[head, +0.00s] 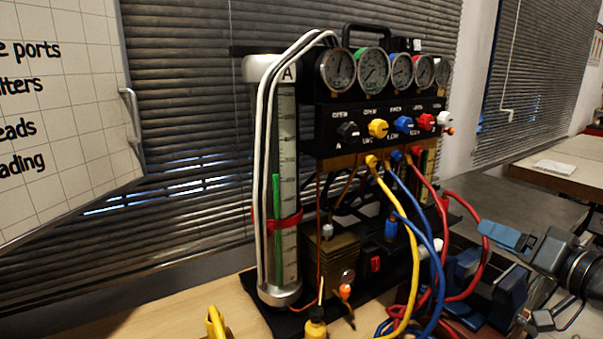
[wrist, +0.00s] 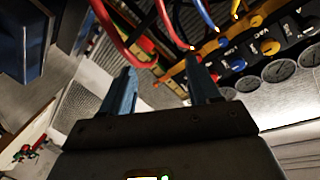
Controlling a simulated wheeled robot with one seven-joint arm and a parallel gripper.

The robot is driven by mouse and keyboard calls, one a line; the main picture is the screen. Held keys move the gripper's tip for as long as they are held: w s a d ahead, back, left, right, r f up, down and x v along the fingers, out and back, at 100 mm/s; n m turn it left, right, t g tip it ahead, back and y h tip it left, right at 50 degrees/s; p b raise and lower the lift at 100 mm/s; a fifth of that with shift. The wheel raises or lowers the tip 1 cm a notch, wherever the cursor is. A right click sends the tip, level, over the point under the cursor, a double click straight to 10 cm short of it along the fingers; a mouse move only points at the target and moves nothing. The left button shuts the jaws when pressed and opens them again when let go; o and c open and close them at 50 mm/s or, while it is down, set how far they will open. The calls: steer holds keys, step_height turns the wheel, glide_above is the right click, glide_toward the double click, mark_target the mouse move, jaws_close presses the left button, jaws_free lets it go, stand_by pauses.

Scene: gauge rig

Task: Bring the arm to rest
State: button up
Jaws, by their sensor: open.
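My gripper (head: 497,240) is at the right of the head view, beside the right end of the gauge rig (head: 322,125). In the wrist view my gripper (wrist: 161,85) shows two blue fingers spread apart with nothing between them. The rig's red hose (wrist: 118,38) and dial gauges lie beyond the fingers there. I cannot tell how far the fingers are from the hoses.
Red, blue and yellow hoses (head: 402,255) loop out in front of the rig, close to my gripper. A dark blue device (head: 464,270) stands close by. A whiteboard (head: 60,110) is at the left. A table (head: 565,175) stands behind at the right.

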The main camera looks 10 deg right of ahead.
steer(key=s+a+f+g+h, duration=0.1)
steer(key=s+a+f+h, duration=0.1)
steer(key=s+a+f, duration=0.6)
steer(key=s+a+f+g+h, duration=0.15)
steer(key=s+a+f, duration=0.35)
steer(key=s+f, duration=0.5)
steer(key=s+a+r+n, duration=0.1)
steer(key=s+a+r, duration=0.1)
steer(key=s, duration=0.5)
steer(key=s+a+r+n, duration=0.2)
steer(key=s+a, duration=0.2)
steer(key=s, duration=0.3)
steer(key=s+a+r+n+y, duration=0.1)
steer(key=s+a+r+n, duration=0.1)
steer(key=s, duration=0.5)
steer(key=shift+a+t, duration=0.45)
steer(key=shift+a, duration=0.3)
